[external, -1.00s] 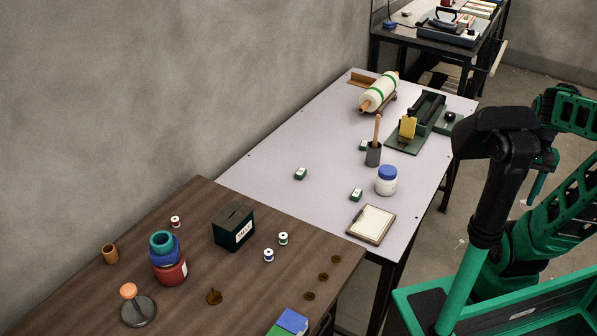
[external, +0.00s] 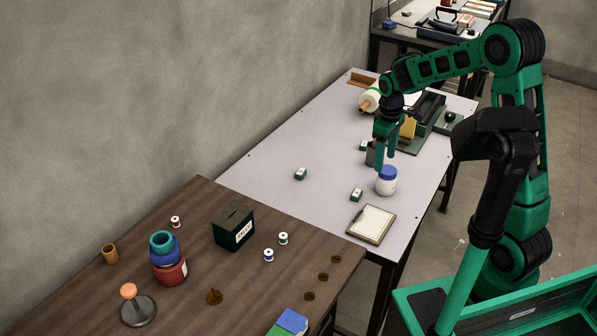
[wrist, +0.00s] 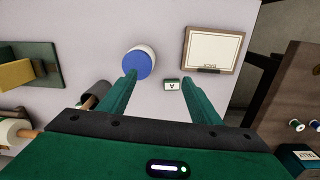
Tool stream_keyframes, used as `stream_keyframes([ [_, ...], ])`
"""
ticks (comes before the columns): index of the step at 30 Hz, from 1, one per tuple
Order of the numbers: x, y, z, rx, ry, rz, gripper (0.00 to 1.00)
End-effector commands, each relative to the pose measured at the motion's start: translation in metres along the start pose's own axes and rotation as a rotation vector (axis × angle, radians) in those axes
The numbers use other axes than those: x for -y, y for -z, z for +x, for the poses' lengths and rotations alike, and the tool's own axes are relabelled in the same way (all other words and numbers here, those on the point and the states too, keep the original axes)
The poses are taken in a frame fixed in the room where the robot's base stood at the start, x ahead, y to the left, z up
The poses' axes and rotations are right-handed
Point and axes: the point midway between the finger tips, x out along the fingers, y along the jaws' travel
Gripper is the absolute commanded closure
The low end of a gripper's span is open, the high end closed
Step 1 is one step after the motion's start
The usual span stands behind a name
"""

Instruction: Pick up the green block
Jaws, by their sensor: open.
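Small green blocks with white labelled faces sit on the pale table. One green block (external: 356,195) is left of the blue-lidded jar; it also shows in the wrist view (wrist: 171,86), nearer the right finger. A second green block (external: 300,174) lies farther left. A third green block (external: 363,146) is at the back, beside the dark cup. My gripper (external: 385,163) is open and empty, pointing down above the table near the jar. Its two fingers show in the wrist view (wrist: 159,76). The other two blocks do not show in the wrist view.
The blue-lidded white jar (external: 387,181) stands close to the fingers. A framed board (external: 371,224) lies at the table's front. The dark cup (external: 370,157) is partly behind my gripper. A green-based device (external: 435,112) and a roller (external: 369,102) stand at the back.

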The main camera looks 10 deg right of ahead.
Motion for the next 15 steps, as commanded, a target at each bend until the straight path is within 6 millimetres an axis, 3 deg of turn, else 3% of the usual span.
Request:
stream_keyframes([
  [3,0.023,0.037,0.020,-0.005,0.014,-0.106,0.42],
  [6,0.036,0.054,0.029,-0.010,0.021,-0.159,0.42],
  [11,0.043,0.063,0.041,-0.013,0.025,-0.186,0.42],
  [15,0.043,0.062,0.061,-0.011,0.026,-0.185,0.42],
])
